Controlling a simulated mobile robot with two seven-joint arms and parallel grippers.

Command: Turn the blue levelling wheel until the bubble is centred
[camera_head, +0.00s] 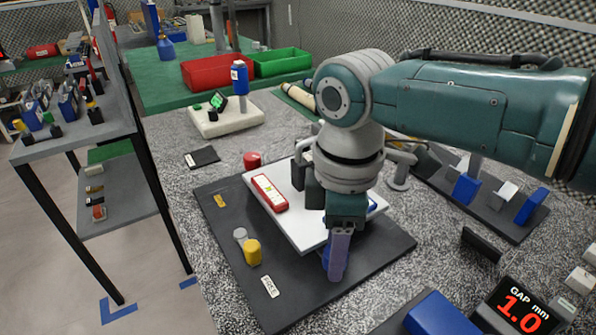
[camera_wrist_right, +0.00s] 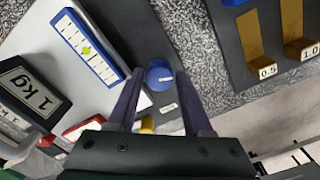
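The blue levelling wheel (camera_wrist_right: 159,75) shows in the right wrist view with a pale mark on it. My right gripper (camera_wrist_right: 158,76) is open, its fingers either side of the wheel in that view; contact cannot be told. In the head view my right gripper (camera_head: 338,272) points down and hides most of the wheel (camera_head: 326,258). The blue-framed level (camera_wrist_right: 88,48) lies on the white plate (camera_wrist_right: 110,100), its green bubble near the middle of the scale. The red-framed level (camera_head: 269,193) also shows a bubble. My left gripper is not in view.
The dark base (camera_head: 225,225) carries the tilted white plate, a yellow wheel (camera_head: 253,252) and a red wheel (camera_head: 252,160). A black 1 kg block (camera_wrist_right: 28,92) shows by the plate. A dark rack of blocks (camera_head: 500,215) and a "GAP mm 1.0" display (camera_head: 520,305) stand right.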

